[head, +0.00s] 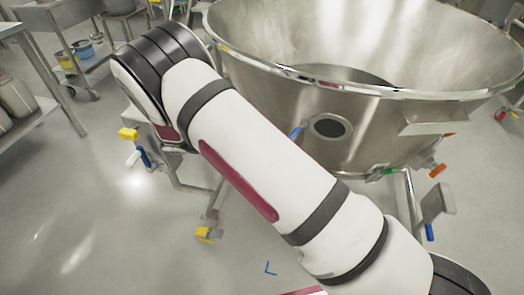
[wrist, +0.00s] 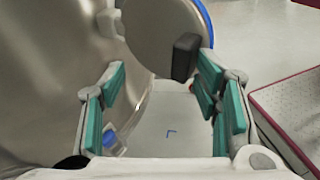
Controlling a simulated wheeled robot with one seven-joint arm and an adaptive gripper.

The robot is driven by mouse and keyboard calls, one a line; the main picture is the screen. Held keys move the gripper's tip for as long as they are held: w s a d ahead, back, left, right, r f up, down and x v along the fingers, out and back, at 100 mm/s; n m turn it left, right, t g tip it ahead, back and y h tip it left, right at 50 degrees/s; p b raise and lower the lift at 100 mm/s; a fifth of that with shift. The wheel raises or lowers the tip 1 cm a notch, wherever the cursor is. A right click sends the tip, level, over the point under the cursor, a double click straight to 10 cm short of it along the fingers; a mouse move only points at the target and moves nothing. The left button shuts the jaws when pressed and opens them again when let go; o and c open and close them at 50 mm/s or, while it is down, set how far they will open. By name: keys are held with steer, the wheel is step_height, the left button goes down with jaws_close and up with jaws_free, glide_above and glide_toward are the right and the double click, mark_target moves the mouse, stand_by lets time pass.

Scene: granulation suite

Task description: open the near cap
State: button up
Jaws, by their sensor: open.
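In the wrist view a round steel cap (wrist: 150,38) with a blue rim stands out from the vessel's curved wall at the top. A pale hinge-like fitting (wrist: 110,22) is at its left edge. A black block-shaped handle (wrist: 185,57) sits on the cap's lower right. My gripper (wrist: 162,75) is open, teal pads apart, with nothing held. The handle lies between the fingers, close to the right one; I cannot tell whether they touch.
The large steel vessel (head: 275,100) fills the upper right of the head view. A round dark port (head: 330,126) is in its wall. Steel shelving (head: 62,20) stands at the upper left. Floor at the lower left is clear. A red-edged pale panel (wrist: 292,112) is at the wrist view's right.

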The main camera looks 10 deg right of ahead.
steer(key=shift+w+d+r, duration=0.15)
steer(key=shift+w+d, duration=0.05)
stand_by(0.5)
steer(key=v, duration=1.2)
steer(key=shift+s+a, duration=0.2)
steer(key=shift+a, duration=0.05)
